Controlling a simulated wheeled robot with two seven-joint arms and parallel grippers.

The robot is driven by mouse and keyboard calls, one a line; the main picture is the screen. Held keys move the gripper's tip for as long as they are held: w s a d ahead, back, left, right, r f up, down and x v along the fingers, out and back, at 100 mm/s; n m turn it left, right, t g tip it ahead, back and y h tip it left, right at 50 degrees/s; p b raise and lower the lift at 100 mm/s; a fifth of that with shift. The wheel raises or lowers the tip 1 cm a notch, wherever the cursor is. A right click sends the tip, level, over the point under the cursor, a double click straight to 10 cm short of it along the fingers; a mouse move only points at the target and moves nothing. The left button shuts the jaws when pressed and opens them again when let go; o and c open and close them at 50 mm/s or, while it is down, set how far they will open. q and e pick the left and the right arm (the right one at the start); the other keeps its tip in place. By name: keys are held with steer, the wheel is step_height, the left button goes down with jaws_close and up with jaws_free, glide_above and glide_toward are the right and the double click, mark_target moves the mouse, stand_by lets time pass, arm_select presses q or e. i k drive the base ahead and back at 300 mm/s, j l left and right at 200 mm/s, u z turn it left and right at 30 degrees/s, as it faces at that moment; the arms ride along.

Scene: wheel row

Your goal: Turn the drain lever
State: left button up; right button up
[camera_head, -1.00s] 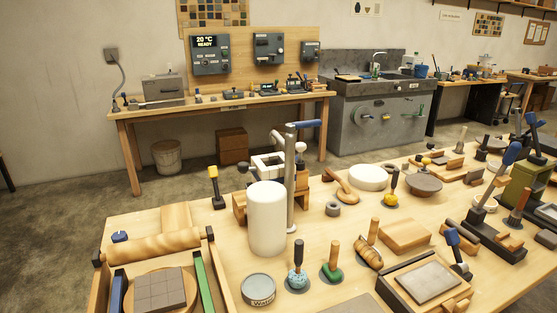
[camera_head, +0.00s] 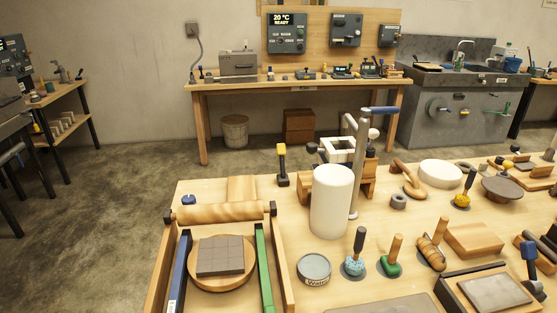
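A grey sink unit (camera_head: 450,128) stands against the back wall at the right, with a tap (camera_head: 458,54) on top. Its front carries a round light wheel or knob (camera_head: 438,105), small fittings (camera_head: 468,107) and a green-handled lever (camera_head: 500,109) near the right end. No label is readable on them, so I cannot tell for certain which is the drain lever. Neither of my grippers is in view.
A long wooden table (camera_head: 340,260) with several tools, a white cylinder (camera_head: 331,200) and a wood roller (camera_head: 222,212) fills the foreground, between me and the sink. A workbench (camera_head: 300,84) stands left of the sink. Open floor (camera_head: 95,230) lies at left.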

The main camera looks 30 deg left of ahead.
mark_target(281, 151)
steer(key=k+u, duration=0.15)
steer(key=u, duration=0.3)
steer(key=k+j+u, duration=0.1)
steer(key=u, duration=0.35)
steer(key=k+j+u, duration=0.2)
steer(key=u, duration=0.25)
steer(key=j+u, duration=0.1)
steer(key=u, duration=0.3)
steer(key=j+u, duration=0.15)
steer(key=u, duration=0.2)
steer(key=j+u, duration=0.1)
steer(key=u, duration=0.3)
steer(key=j+u, duration=0.15)
steer(key=u, duration=0.2)
steer(key=i+j+u, duration=0.1)
steer(key=u, duration=0.25)
steer(key=i+j+u, duration=0.1)
steer(key=u, duration=0.2)
steer(key=i+j, duration=0.25)
steer(key=i, duration=0.25)
steer(key=i+l+z, duration=0.1)
steer(key=i+z, duration=0.65)
steer(key=z, duration=0.2)
steer(key=i+l+z, duration=0.2)
steer(key=i+z, duration=0.6)
steer(key=i+j+z, duration=0.1)
steer(key=i+z, duration=0.3)
steer(key=i, duration=0.2)
steer(key=i+z, duration=0.15)
steer(key=i, duration=1.25)
